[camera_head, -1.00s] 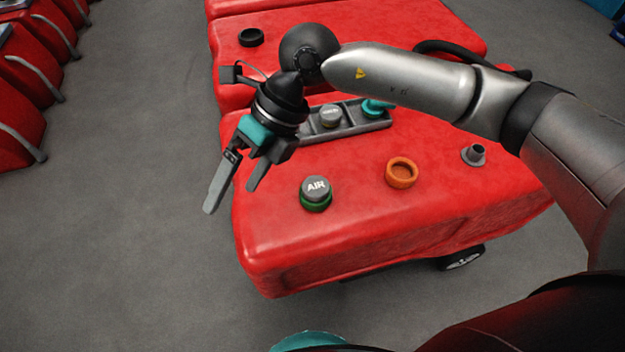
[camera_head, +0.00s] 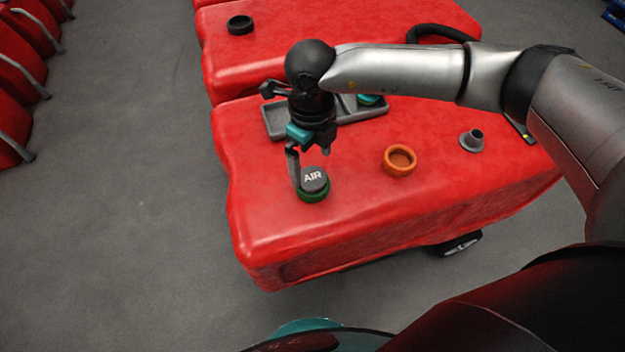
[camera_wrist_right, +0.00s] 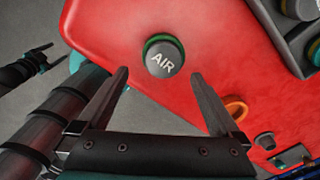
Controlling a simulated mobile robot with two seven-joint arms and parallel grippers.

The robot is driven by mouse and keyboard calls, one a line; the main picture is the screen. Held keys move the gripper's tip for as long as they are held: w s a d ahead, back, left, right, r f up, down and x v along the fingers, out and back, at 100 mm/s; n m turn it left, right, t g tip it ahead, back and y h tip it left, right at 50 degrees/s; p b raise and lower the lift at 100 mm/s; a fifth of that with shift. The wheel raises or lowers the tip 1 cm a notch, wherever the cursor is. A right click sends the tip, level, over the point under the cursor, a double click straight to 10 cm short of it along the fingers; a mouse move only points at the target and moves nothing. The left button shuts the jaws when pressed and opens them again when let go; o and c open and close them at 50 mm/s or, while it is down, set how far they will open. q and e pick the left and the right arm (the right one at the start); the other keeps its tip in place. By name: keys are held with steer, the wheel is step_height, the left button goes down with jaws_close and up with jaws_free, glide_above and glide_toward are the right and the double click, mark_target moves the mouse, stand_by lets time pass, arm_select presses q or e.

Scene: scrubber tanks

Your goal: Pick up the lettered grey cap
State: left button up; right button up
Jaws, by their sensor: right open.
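The grey cap lettered AIR (camera_head: 314,179) sits on a green ring (camera_head: 315,196) on top of the near red tank. In the right wrist view the cap (camera_wrist_right: 162,60) lies ahead of the fingertips, centred between them, with the green ring (camera_wrist_right: 160,38) around its far edge. My right gripper (camera_head: 311,170) is open and empty, pointing down just above and behind the cap. One finger overlaps the cap's left edge in the head view; I cannot tell if it touches. My left gripper (camera_wrist_right: 48,58) shows small at the wrist view's left, its fingers apart.
An orange ring (camera_head: 400,160) and a grey spout (camera_head: 471,140) stand to the right on the red tank (camera_head: 380,220). A grey tray (camera_head: 272,122) lies behind, partly hidden by my arm, with a teal cap (camera_head: 368,99) in it. A black ring (camera_head: 240,25) is on the tank behind.

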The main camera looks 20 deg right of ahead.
steer(key=shift+d+f+b, duration=0.15)
steer(key=shift+f+b, duration=0.1)
steer(key=shift+f, duration=1.15)
steer(key=shift+d+f+b, duration=0.15)
steer(key=shift+f+b, duration=0.1)
steer(key=shift+f, duration=1.1)
steer(key=shift+c, duration=0.2)
steer(key=c, duration=1.5)
steer(key=shift+r, duration=0.15)
steer(key=shift+c, duration=0.2)
step_height(320, 180, up, 20)
steer(key=p, duration=0.3)
steer(key=shift+r+p, duration=0.6)
steer(key=shift+r, duration=0.45)
step_height(320, 180, up, 5)
steer(key=p, duration=0.3)
glide_above(314, 178)
steer(key=shift+f, duration=0.15)
